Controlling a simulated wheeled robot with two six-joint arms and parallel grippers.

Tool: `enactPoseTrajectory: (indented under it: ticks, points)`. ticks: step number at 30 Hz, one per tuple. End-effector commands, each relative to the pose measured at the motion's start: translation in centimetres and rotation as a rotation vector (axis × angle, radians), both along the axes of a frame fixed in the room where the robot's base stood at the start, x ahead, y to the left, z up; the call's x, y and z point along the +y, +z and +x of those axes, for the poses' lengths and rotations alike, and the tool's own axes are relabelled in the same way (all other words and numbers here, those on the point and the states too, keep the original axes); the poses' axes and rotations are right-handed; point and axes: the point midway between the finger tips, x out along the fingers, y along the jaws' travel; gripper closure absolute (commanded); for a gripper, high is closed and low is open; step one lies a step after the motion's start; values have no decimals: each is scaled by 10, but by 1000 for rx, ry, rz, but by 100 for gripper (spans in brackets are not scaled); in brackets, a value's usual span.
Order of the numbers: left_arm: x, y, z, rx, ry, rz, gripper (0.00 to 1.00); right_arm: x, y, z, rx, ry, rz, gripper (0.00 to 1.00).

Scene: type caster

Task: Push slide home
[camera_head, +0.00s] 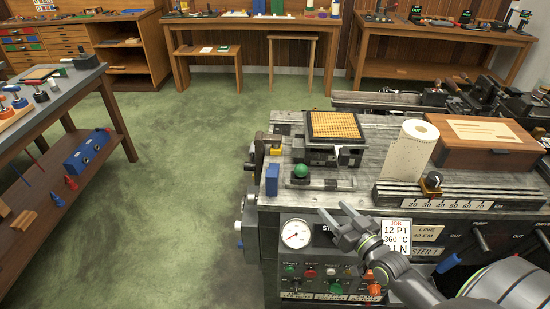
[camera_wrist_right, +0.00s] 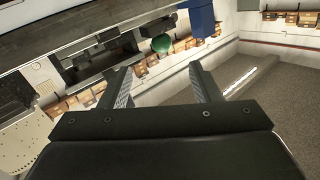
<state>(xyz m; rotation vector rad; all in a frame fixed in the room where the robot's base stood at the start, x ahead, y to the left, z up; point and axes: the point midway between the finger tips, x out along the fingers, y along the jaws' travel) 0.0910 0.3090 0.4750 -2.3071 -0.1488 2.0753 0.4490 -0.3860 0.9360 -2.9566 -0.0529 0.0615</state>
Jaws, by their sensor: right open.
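A green ball knob (camera_head: 302,170) stands on a dark block at the front left of the caster's top. I take this to be the slide's handle; how far the slide stands out cannot be told. The green ball also shows in the right wrist view (camera_wrist_right: 161,44), just beyond and between my fingertips. My right gripper (camera_head: 340,222) is open and empty, in front of the caster's front panel, below and to the right of the knob. It is apart from the knob. In the right wrist view its two fingers (camera_wrist_right: 160,75) are spread. My left gripper is not in view.
A blue block (camera_head: 272,179) stands left of the knob. Behind are a matrix-like tan grid (camera_head: 335,125), a paper roll (camera_head: 410,150) and a wooden box (camera_head: 486,143). A scale bar (camera_head: 450,194) runs along the right front. Green floor lies open at left.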

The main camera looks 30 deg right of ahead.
Motion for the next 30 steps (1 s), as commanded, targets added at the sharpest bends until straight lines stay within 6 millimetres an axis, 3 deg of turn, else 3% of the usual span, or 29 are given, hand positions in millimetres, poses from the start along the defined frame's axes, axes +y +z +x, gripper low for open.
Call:
enactPoseTrajectory:
  ticks: [3, 8, 30]
  points:
    - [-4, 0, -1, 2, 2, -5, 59, -2, 10, 4, -33, 1, 9, 43]
    - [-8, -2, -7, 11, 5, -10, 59, -1, 10, 20, -37, 0, 10, 43]
    - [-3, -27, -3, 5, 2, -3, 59, 4, 6, 157, -33, -1, 10, 43]
